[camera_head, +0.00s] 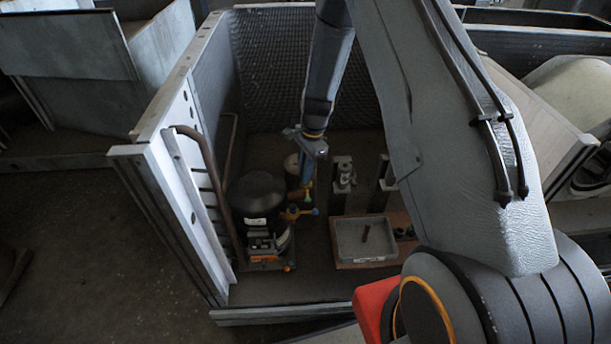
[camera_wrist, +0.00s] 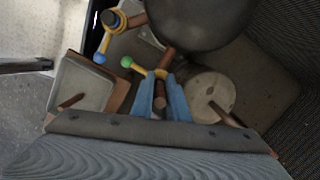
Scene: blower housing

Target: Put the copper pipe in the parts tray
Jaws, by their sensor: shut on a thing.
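My gripper (camera_wrist: 160,92) points down inside the housing, with its two blue fingers closed around a copper pipe (camera_wrist: 160,102). The fingertips are beside a yellow fitting with a green knob (camera_wrist: 136,67); I cannot tell whether the pipe touches it. In the head view my gripper (camera_head: 306,182) is right of the black compressor, and the held pipe is hard to make out there. The grey parts tray (camera_head: 350,252) stands lower right of the gripper, with a short brown rod (camera_head: 365,233) in it. The tray also shows at left in the wrist view (camera_wrist: 88,82).
The black domed compressor (camera_head: 257,193) stands close left of the gripper. A second yellow fitting with a blue knob (camera_wrist: 112,30) is nearby. A pale cylinder (camera_wrist: 205,92) with a copper stub is beside the fingers. Housing walls (camera_head: 185,130) enclose the left and back; metal brackets (camera_head: 342,178) stand behind the tray.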

